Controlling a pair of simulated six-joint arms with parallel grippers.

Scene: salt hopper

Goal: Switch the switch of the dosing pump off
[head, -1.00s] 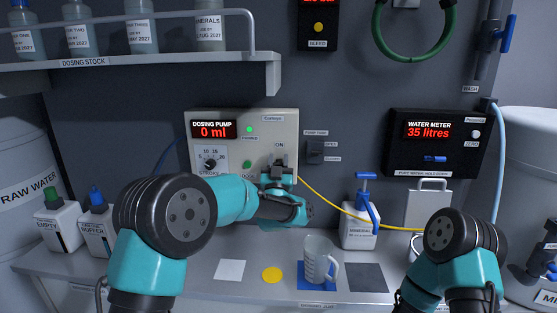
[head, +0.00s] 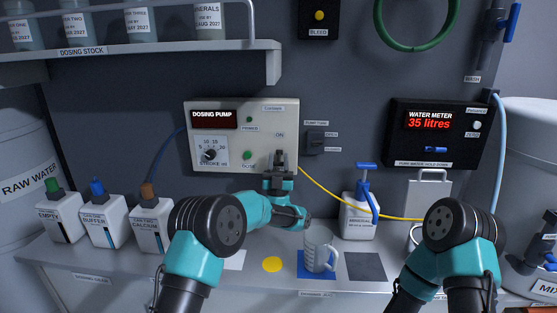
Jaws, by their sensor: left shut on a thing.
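The dosing pump (head: 229,160) is a pale box on the back wall. Its display (head: 213,116) is dark, with no figure showing. The small lamp above the PRIMED label is dark too. The pump's switch sits under the ON label at the box's lower right and is mostly hidden by my left gripper (head: 280,160). My left gripper points at the wall, with its jaws shut on the switch. The switch's exact position cannot be made out. My right arm stands at the lower right, and its gripper cannot be seen.
A measuring jug (head: 319,249) stands on a blue mat below my left gripper. A white bottle with a blue pump top (head: 360,215) stands to its right. Several bottles line the bench at left. A yellow hose runs right from the pump.

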